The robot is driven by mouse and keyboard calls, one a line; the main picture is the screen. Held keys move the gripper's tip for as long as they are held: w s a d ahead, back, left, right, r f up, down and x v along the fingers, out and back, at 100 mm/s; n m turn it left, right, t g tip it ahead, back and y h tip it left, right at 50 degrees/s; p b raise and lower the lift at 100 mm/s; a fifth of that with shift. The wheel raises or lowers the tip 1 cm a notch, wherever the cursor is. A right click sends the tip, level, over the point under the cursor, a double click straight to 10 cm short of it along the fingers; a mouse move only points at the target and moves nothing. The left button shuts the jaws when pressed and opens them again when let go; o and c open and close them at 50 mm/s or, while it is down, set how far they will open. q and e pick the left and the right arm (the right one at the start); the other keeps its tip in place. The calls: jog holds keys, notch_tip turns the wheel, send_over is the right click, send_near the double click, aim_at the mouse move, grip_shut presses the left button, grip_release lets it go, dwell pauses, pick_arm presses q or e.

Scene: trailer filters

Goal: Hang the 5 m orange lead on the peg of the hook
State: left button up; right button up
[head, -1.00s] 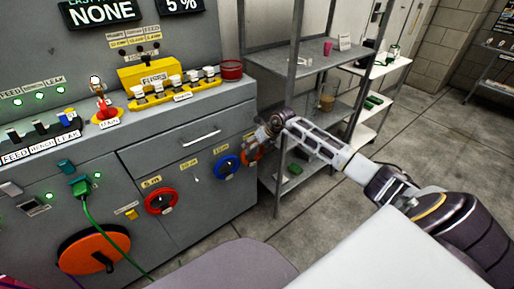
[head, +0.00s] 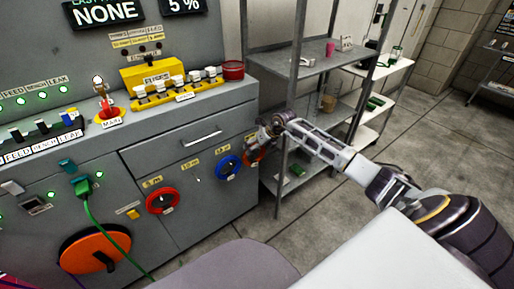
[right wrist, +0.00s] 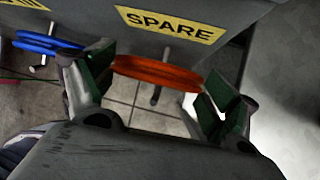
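The orange lead (right wrist: 155,73) is a coil, seen edge-on in the right wrist view below the yellow SPARE label (right wrist: 170,24). A peg (right wrist: 156,96) sticks out past the coil, which appears to hang around it; the contact is hidden. My right gripper (right wrist: 160,88) is open, with one green-padded finger on each side of the coil. Whether the pads touch the coil I cannot tell. In the head view my right gripper (head: 264,137) is at the cabinet's right end and partly covers the orange lead (head: 251,158). My left gripper is not in view.
A blue coil (head: 228,167) and a red coil (head: 162,201) hang on the cabinet front to the left. A metal shelf rack (head: 300,63) stands close to the right of my gripper.

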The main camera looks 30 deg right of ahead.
jog(key=shift+o, duration=0.7)
jog(key=shift+r, duration=5)
